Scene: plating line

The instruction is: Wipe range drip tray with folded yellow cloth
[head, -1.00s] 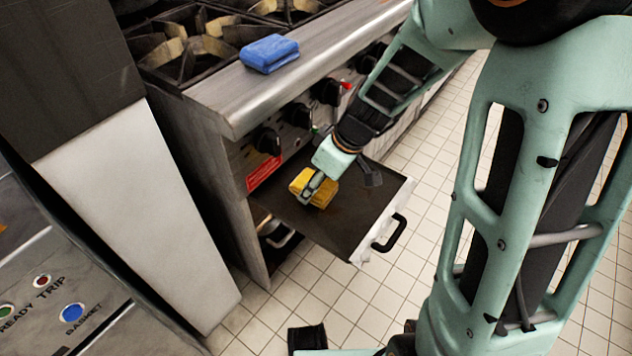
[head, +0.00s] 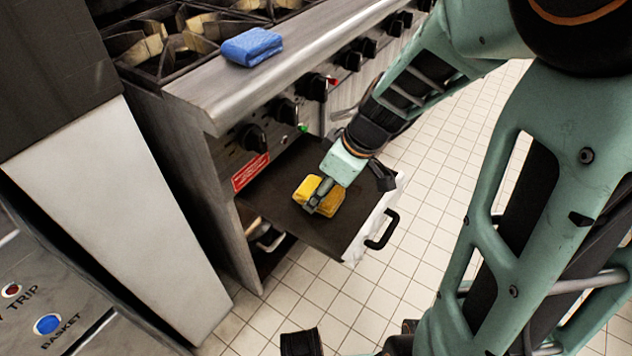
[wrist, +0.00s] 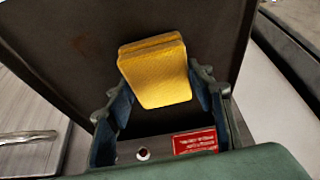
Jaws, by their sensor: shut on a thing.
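The drip tray (head: 276,209) is a dark, flat tray pulled out below the range's knob panel, with a pale front and a black handle (head: 383,231). The folded yellow cloth (head: 327,201) is over the middle of the tray. My gripper (head: 318,196) is shut on the cloth. In the wrist view the cloth (wrist: 157,72) sits between the two fingers, with the dark tray surface (wrist: 75,45) behind it. I cannot tell whether the cloth touches the tray. The tray area under the cloth and gripper is hidden.
A folded blue cloth (head: 251,46) lies on the range's steel front ledge (head: 200,84). Black knobs (head: 252,138) and a red label (head: 250,172) are above the tray. A steel-sided cabinet (head: 110,220) stands at left. Tiled floor (head: 440,190) is open at right.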

